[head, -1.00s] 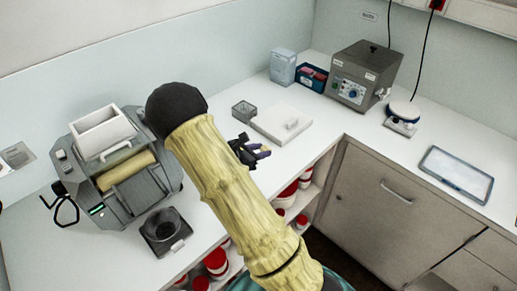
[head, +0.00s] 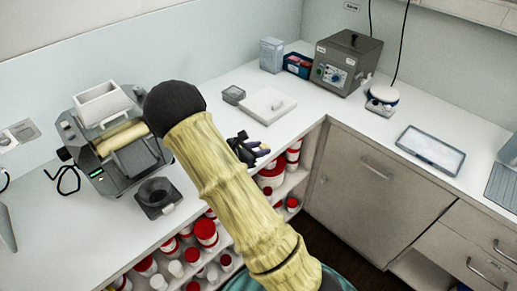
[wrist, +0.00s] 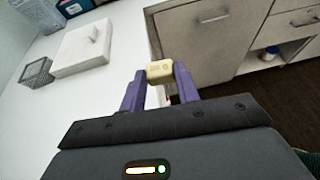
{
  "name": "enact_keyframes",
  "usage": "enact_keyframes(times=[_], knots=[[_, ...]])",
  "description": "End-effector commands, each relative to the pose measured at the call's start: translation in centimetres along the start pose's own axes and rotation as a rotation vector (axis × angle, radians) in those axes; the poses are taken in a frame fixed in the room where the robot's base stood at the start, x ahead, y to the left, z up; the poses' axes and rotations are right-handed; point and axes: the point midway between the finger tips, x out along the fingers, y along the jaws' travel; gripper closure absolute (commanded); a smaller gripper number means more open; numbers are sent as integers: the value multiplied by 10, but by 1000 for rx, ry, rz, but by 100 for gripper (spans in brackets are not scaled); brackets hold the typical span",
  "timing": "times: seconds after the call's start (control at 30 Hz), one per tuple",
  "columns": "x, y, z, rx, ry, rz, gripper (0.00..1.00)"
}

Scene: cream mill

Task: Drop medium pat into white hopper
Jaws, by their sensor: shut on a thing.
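My gripper (wrist: 160,88) is shut on a small pale-yellow block, the pat (wrist: 160,71), held between its purple fingertips in the wrist view. In the head view my gripper (head: 257,152) is near the front edge of the counter, partly behind my arm, and the pat cannot be made out there. The white hopper (head: 100,106) sits on top of the grey roller mill (head: 125,160) at the left, well to the left of my gripper. The hopper is open at the top, and its inside is hard to see.
A white slab (head: 268,105) and a small wire basket (head: 233,95) lie behind my gripper. A dark round cup (head: 157,196) stands before the mill. A grey box device (head: 346,62), a scale (head: 382,98) and a tray (head: 430,150) are right. Shelves with red-lidded jars are below.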

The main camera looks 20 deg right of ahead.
Motion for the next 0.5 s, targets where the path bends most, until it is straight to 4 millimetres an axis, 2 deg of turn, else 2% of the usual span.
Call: enact_keyframes(times=[0.27, 0.5], knots=[[-12, -5, -25, -27, 0, 54, 90], [-29, -12, -62, -63, -1, 134, 90]])
